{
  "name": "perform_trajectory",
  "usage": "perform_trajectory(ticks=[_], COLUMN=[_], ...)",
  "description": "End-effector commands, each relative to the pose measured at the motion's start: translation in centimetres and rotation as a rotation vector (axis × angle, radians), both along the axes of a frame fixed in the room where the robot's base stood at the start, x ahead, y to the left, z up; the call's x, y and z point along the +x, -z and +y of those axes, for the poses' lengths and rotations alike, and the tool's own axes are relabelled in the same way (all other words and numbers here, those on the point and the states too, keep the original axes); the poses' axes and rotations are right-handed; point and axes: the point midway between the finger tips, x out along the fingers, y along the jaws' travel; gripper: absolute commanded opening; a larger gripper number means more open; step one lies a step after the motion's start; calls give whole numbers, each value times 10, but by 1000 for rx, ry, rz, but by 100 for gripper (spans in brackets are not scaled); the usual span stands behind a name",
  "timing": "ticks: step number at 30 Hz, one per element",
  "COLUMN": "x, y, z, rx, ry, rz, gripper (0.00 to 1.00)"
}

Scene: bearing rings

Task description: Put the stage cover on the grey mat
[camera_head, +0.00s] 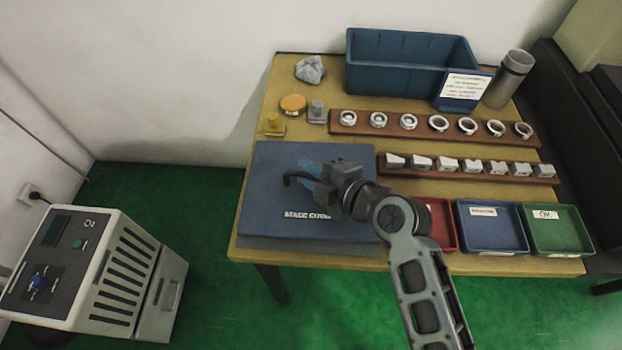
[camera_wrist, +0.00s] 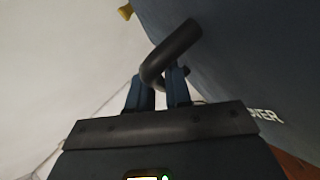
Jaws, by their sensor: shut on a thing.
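The stage cover (camera_head: 270,200) is a dark blue box with white lettering, at the left end of the table in the head view. It fills the right of the wrist view (camera_wrist: 245,50). Its black bar handle (camera_wrist: 178,48) passes between the blue fingers of my gripper (camera_wrist: 160,82), which are shut on it. In the head view my gripper (camera_head: 311,171) is over the cover, and its body hides part of the top. A grey strip (camera_head: 300,245) shows along the cover's front edge. I cannot tell whether it is the grey mat, or whether the cover touches it.
Right of the cover are two brown racks (camera_head: 350,128) of rings and blocks, and red, blue (camera_head: 490,235) and green (camera_head: 558,230) trays. Behind stand small yellow and grey items, a crumpled cloth (camera_head: 310,69), a blue bin (camera_head: 405,65) and a grey cup (camera_head: 510,78).

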Motion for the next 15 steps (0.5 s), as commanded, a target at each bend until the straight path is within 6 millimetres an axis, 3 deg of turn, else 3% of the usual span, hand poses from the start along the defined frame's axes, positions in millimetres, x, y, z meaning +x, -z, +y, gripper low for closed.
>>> perform_trajectory(ticks=[6, 15], x=[0, 0], y=[29, 35], z=[0, 0], rx=[1, 0], ry=[0, 1], rz=[2, -1], gripper=[0, 0])
